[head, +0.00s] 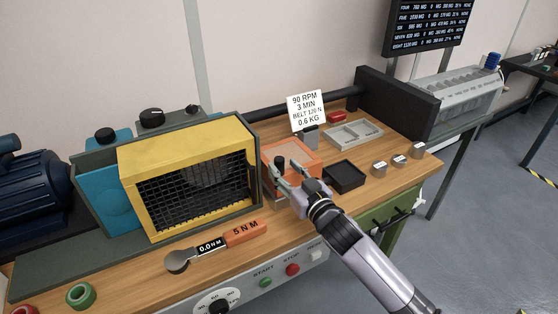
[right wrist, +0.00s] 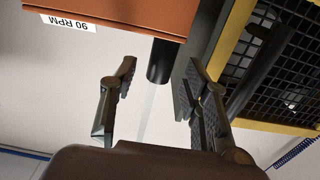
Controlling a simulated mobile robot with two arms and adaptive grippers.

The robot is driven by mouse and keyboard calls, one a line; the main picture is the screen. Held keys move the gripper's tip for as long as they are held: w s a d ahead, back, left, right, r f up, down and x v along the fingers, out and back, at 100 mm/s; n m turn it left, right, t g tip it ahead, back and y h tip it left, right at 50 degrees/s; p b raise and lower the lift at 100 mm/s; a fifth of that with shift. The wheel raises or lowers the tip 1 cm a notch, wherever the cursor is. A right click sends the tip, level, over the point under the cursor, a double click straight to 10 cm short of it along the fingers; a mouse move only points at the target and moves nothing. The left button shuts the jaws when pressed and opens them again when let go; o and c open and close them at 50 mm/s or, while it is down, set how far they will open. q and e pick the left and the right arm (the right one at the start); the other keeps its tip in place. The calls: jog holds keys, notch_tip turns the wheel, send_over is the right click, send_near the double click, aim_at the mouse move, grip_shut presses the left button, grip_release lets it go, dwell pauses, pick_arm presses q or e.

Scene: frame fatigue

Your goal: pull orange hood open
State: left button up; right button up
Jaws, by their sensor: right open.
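The orange hood (head: 297,148) is a small box on the wooden bench, right of the yellow guard. A black cylindrical knob (head: 280,158) stands up at its near left. In the right wrist view the orange hood (right wrist: 125,17) fills the top, with a 90 RPM label, and the black knob (right wrist: 160,60) sticks out from it. My right gripper (head: 288,172) is open at the hood's front. In the right wrist view its fingertips lie on either side of the knob's end, with gaps visible. Part of the hood's front is hidden behind the gripper. My left gripper is not in view.
The yellow guard with black mesh (head: 192,150) stands close left. A black tray (head: 345,177) sits right of my gripper, with several small metal weights (head: 400,161) beyond. A torque wrench (head: 215,246) lies in front. A sign (head: 306,110) stands behind.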

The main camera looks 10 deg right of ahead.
aim_at(282, 166)
jog(key=shift+x, duration=1.9)
jog(key=shift+s, duration=0.1)
jog(key=shift+c, duration=0.3)
grip_shut()
